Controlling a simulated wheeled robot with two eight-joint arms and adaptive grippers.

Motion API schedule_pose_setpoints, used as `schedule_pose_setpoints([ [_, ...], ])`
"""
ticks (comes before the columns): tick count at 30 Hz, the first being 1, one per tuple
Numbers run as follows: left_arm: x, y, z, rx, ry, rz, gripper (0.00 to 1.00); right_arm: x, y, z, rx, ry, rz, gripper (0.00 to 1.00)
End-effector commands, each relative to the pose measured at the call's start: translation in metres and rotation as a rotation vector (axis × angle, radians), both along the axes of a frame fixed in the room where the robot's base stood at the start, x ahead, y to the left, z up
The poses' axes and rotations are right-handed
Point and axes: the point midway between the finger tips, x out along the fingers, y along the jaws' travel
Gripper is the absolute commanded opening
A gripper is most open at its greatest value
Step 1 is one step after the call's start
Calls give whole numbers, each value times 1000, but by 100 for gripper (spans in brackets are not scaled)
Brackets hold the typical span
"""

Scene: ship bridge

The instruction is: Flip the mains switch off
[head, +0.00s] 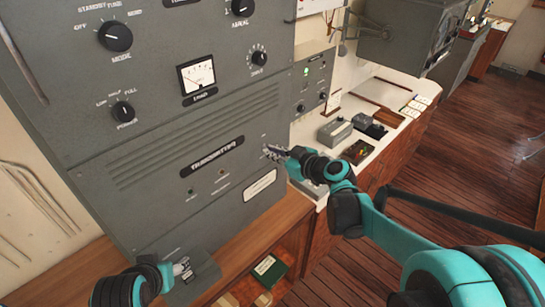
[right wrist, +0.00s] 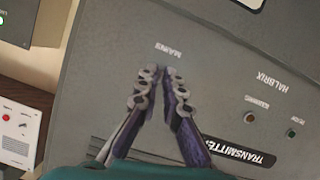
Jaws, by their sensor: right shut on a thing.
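The grey transmitter panel (head: 150,190) stands in front of me in the head view. Its "MAINS" label (right wrist: 168,50) shows upside down in the right wrist view, just beyond my right gripper's fingertips. My right gripper (right wrist: 166,70) has its fingertips together at the panel face, shut on the mains switch. The switch itself is hidden between them, so its position cannot be told. In the head view the right gripper (head: 267,152) touches the panel's right side. My left gripper (head: 184,268) is low at the left, apart from the switch; its opening is unclear.
Red and green lamps (right wrist: 250,117) and a "TRANSMITTER" plate (right wrist: 240,152) lie beside the gripper. A wooden desk (head: 255,232) runs below the panel. A white-topped counter (head: 380,140) with small devices stands to the right. The wooden floor (head: 470,140) is clear.

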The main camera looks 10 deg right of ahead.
Motion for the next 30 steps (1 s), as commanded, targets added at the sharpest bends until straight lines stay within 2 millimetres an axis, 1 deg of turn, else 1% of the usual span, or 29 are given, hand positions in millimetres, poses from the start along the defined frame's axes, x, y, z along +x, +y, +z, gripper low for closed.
schedule_pose_setpoints([
  [3,0,0,-4,0,0,0,57,0,0,-2,6,-13,0,0],
  [15,0,0,-4,0,0,0,57,-1,0,-2,10,-18,2,0],
  [17,0,0,-4,0,0,0,57,-1,0,-2,10,-18,2,17],
  [18,0,0,-4,0,0,0,57,-1,0,-2,10,-18,2,28],
  [26,0,0,-4,0,0,0,57,0,0,-1,11,-17,2,28],
  [30,0,0,-4,0,0,0,57,-6,-3,1,11,-17,0,28],
])
